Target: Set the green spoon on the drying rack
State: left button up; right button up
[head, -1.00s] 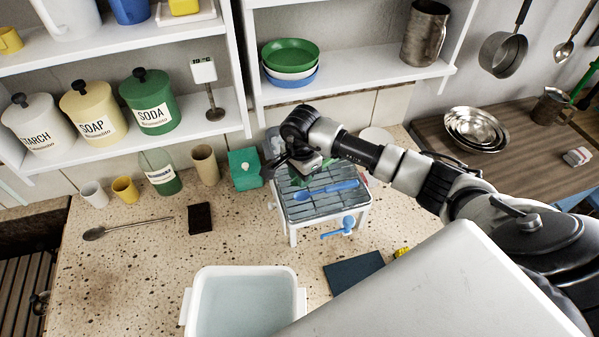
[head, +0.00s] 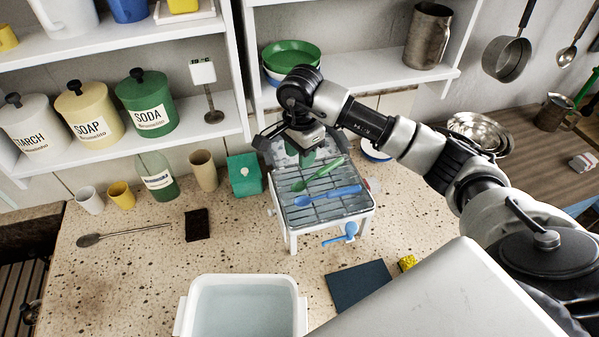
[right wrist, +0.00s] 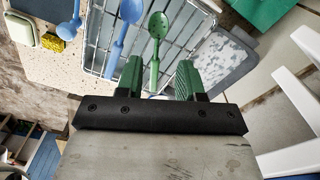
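The green spoon (head: 320,174) lies on the slatted top of the drying rack (head: 352,206), behind a blue spoon (head: 330,195). My right gripper (head: 290,150) is above the back of the rack, apart from the spoon. In the right wrist view, its two green-padded fingers (right wrist: 159,72) are spread with nothing gripped. There the green spoon (right wrist: 157,28) lies on the rack's bars, its handle running toward the gap between the fingers. The blue spoon (right wrist: 122,30) lies beside it. My left gripper is not in view.
A water-filled white basin (head: 245,308) stands in front. A teal box (head: 244,175) and beige cup (head: 204,170) stand left of the rack. Shelves (head: 352,88) overhang behind. Speckled counter (head: 250,235) is clear in the middle.

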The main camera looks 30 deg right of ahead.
notch_tip(320, 180, up, 3)
jog(key=shift+r, duration=0.1)
dwell(0.5)
